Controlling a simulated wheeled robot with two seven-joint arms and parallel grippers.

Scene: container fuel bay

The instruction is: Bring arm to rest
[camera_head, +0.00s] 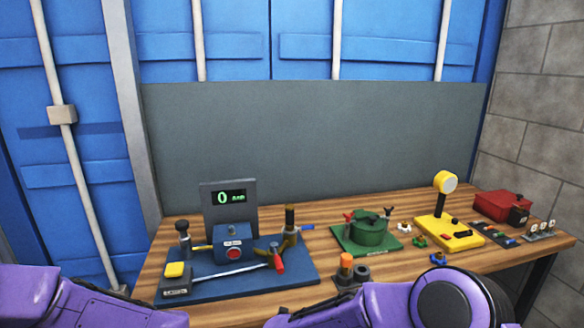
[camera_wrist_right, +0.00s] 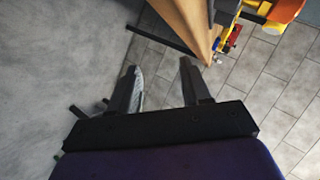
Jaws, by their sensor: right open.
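My right gripper (camera_wrist_right: 160,85) is open and empty in the right wrist view, with its two dark fingers spread apart over the grey floor. The corner of the wooden workbench (camera_wrist_right: 190,25) lies past the fingertips in that view. In the head view, my purple right arm crosses the bottom right in front of the bench, and its gripper is not visible there. My purple left arm shows at the bottom left, and its gripper is out of the picture.
The workbench (camera_head: 375,270) holds a blue base (camera_head: 215,286) with a display (camera_head: 230,198), a green fixture (camera_head: 368,234), a yellow device (camera_head: 450,232) and a red box (camera_head: 497,205). A grey panel (camera_head: 310,140) stands behind. Tiled floor (camera_wrist_right: 255,75) beside the bench looks clear.

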